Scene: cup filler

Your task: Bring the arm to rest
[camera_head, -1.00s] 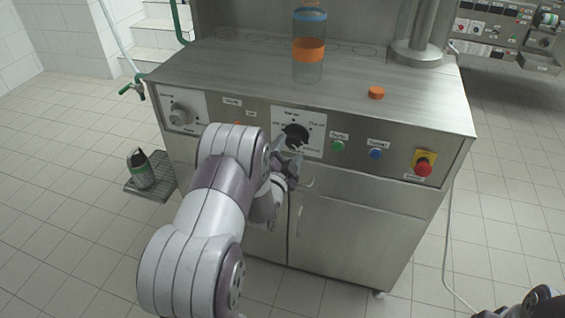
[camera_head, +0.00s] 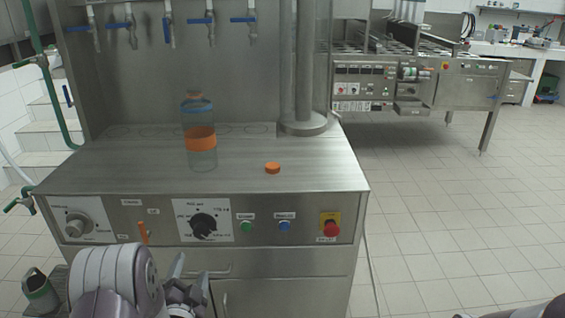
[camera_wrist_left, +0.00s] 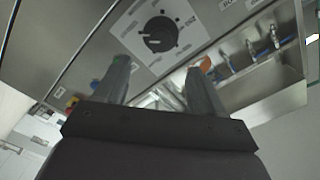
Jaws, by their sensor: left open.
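My left gripper (camera_head: 188,283) is at the bottom left of the head view, in front of the steel cabinet and below its front panel. It also shows in the left wrist view (camera_wrist_left: 160,85), with its two fingers apart and nothing between them. A black knob (camera_head: 204,225) on a white dial plate is above and just right of it in the head view. The knob also shows beyond the fingers in the left wrist view (camera_wrist_left: 160,33). A piece of my other arm shows at the bottom right corner, but the right gripper does not show.
A clear bottle with an orange band (camera_head: 201,138) stands on the steel top (camera_head: 110,170), with an orange cap (camera_head: 272,168) to its right. The panel has a grey knob (camera_head: 79,224), green button (camera_head: 247,227), blue button (camera_head: 284,227) and red stop button (camera_head: 330,228). Tiled floor is clear at right.

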